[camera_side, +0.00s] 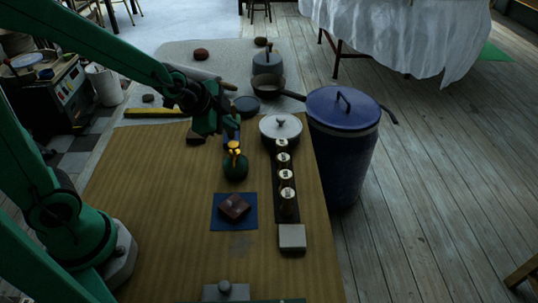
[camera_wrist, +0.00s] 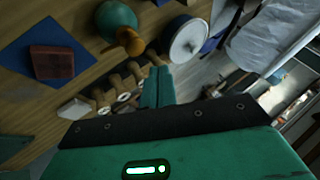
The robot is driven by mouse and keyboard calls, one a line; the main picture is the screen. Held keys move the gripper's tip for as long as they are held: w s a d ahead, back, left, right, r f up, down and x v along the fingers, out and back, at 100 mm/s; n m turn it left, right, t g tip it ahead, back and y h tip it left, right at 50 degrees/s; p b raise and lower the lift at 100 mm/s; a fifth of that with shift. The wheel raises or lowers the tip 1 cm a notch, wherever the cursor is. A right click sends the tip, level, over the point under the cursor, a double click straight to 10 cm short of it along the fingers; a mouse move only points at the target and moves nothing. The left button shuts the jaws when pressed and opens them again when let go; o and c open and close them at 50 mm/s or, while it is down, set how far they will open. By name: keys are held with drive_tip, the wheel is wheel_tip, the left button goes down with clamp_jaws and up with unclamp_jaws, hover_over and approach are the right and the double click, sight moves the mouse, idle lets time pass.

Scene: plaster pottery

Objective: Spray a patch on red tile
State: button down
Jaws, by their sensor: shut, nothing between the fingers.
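The red tile (camera_side: 234,207) lies on a dark blue square mat (camera_side: 220,223) in the middle of the table. It also shows in the wrist view (camera_wrist: 52,62), at upper left on its blue mat (camera_wrist: 22,65). A round dark green spray bottle (camera_side: 236,168) with an orange nozzle (camera_side: 234,147) stands upright behind the tile. In the wrist view the bottle (camera_wrist: 115,18) is at the top. My gripper (camera_side: 231,133) is shut and empty, close to the nozzle in the side view. Its fingertips (camera_wrist: 159,72) point past the bottle in the wrist view. I cannot tell whether they touch it.
A lidded pot (camera_side: 281,127) and a blue barrel (camera_side: 343,140) stand at the right. Pans and a yellow strip (camera_side: 155,113) lie behind.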

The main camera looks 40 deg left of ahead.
sight(229, 147)
drive_tip(key=shift+r, duration=1.4)
drive_tip(key=shift+s+r, duration=0.1)
drive_tip(key=s+a+r+n+g, duration=0.1)
drive_tip(key=s+r+n, duration=0.3)
drive_tip(key=s, duration=0.4)
drive_tip(key=s+a+r+n, duration=0.1)
drive_tip(key=s+r+n, duration=0.2)
drive_tip(key=s+n, duration=0.3)
drive_tip(key=shift+s+a+r+n+g+y, duration=0.2)
drive_tip(key=shift+s+r+n+g+y, duration=0.15)
drive_tip(key=shift+s, duration=0.6)
